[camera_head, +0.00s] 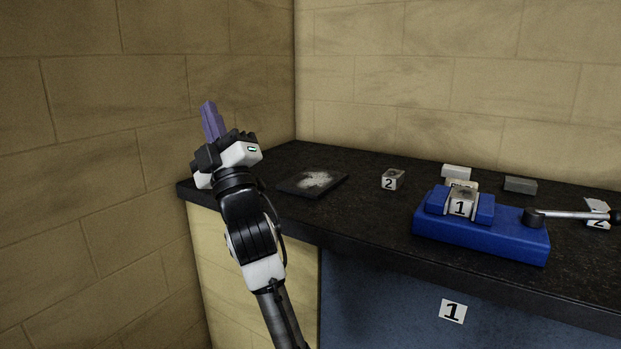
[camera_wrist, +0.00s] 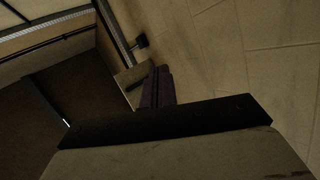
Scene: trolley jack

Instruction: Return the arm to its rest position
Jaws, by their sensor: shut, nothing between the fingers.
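My gripper (camera_head: 209,106) is raised at the left in the head view, in front of the left wall and left of the counter's corner. Its purple fingers point up and are shut with nothing between them. In the wrist view the dark fingers (camera_wrist: 157,88) lie together. My arm rises from the bottom of the head view to the wrist. No object touches the gripper.
The black counter (camera_head: 360,213) holds a dark plate (camera_head: 311,183), a block marked 2 (camera_head: 392,180), grey blocks (camera_head: 520,185) and a blue jack (camera_head: 478,236) carrying a block marked 1 (camera_head: 462,204). A lever (camera_head: 575,214) extends right. Brick walls (camera_head: 90,150) stand behind and left.

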